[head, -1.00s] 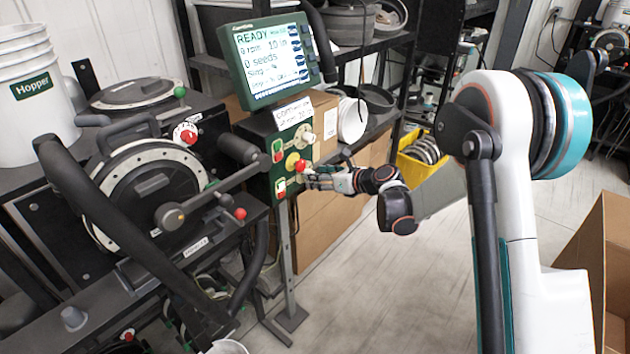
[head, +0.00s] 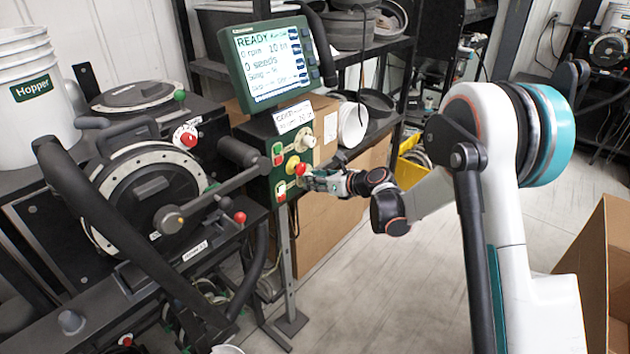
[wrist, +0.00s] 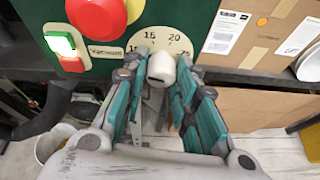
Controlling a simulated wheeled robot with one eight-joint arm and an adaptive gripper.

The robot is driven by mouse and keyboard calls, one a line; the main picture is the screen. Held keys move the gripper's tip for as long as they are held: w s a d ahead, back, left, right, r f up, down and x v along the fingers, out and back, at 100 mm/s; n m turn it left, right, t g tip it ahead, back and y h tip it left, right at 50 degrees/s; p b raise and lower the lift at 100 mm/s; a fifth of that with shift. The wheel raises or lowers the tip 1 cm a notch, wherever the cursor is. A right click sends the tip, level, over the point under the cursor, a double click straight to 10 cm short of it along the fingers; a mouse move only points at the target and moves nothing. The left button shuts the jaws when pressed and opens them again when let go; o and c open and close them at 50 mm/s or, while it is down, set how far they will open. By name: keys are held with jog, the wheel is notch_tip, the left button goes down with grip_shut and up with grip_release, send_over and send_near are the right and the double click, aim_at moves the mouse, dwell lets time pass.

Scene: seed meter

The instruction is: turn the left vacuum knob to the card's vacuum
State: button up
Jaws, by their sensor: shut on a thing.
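A cream vacuum knob (wrist: 162,69) sits in front of a pale dial plate (wrist: 158,42) with figures 15, 20 and 25 in the wrist view. My gripper (wrist: 160,82) has its teal fingers on both sides of the knob and is shut on it. In the head view, my gripper (head: 308,182) is at the lower right of the green panel (head: 281,186), and the held knob is hidden there. The card (head: 294,117) stands on top of the panel; its small print is hard to read. The screen (head: 274,58) reads READY and 0 seeds.
A red mushroom button (wrist: 96,14) and a lit green button (wrist: 60,44) are close left of the knob. Another pale knob (head: 306,141) is higher on the panel. A black crank arm (head: 215,190) reaches towards the panel from the left. Cardboard boxes (wrist: 255,100) lie behind.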

jog(key=shift+w, duration=0.1)
jog(key=shift+w+d+f+m+g+y+b, duration=0.1)
jog(key=shift+m+g+y+b, duration=0.8)
jog(key=shift+m, duration=1.55)
jog(key=shift+w+d+f+m+g+y+b, duration=0.15)
jog(key=shift+m+g+y+b, duration=0.2)
jog(key=shift+m+y, duration=1.65)
jog(key=shift+d+f+m+g+y+b, duration=0.1)
jog(key=shift+m+g+y+b, duration=0.55)
jog(key=shift+m, duration=2.3)
jog(key=o, duration=1)
